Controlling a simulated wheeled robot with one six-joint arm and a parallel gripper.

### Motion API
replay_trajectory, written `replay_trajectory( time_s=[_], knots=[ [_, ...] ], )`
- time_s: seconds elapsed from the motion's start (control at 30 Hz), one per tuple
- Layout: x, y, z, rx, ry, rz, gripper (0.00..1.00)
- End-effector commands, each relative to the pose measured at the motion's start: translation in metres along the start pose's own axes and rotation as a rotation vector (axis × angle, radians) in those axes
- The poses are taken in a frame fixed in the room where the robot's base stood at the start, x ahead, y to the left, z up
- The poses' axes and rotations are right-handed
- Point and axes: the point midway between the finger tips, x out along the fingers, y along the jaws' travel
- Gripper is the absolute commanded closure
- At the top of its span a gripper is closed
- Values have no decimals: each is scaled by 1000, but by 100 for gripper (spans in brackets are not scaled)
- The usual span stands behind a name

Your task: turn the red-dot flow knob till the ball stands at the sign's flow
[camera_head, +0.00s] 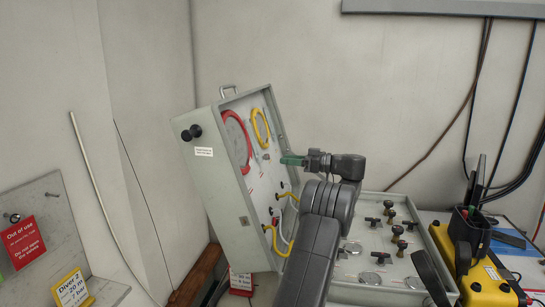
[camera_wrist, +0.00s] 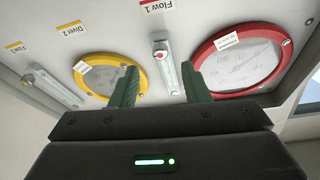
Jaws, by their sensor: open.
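The upright panel (camera_head: 262,180) carries a red-rimmed gauge (camera_wrist: 238,57) and a yellow-rimmed gauge (camera_wrist: 110,73). Between them in the wrist view is a clear flow tube (camera_wrist: 168,72) under the red "Flow 1" label (camera_wrist: 161,5). A small red spot (camera_wrist: 158,53) shows near its upper end; I cannot tell whether it is the ball or the knob's dot. My gripper (camera_wrist: 158,82) is open and empty, its green fingers either side of this tube's lower part in the picture. In the head view my gripper (camera_head: 291,160) is at the panel's right edge. Ball height is unreadable.
A second flow tube (camera_wrist: 50,84) stands left of the yellow gauge. A red sign (camera_head: 241,281) and a yellow Diver sign (camera_head: 72,289) stand low; their flow figures are unclear.

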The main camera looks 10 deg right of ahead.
Motion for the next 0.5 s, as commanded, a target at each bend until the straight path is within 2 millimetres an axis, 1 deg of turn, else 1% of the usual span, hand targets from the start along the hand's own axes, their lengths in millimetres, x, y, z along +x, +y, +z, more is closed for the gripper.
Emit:
replay_trajectory(
  time_s=[0.03,0.2,0.33,0.5],
  knots=[
    [12,-1,-3,2,0,-3,58],
    [42,-1,-2,1,0,-1,58],
    [55,0,-2,0,1,0,58],
    [63,0,0,-1,1,1,58]
  ],
)
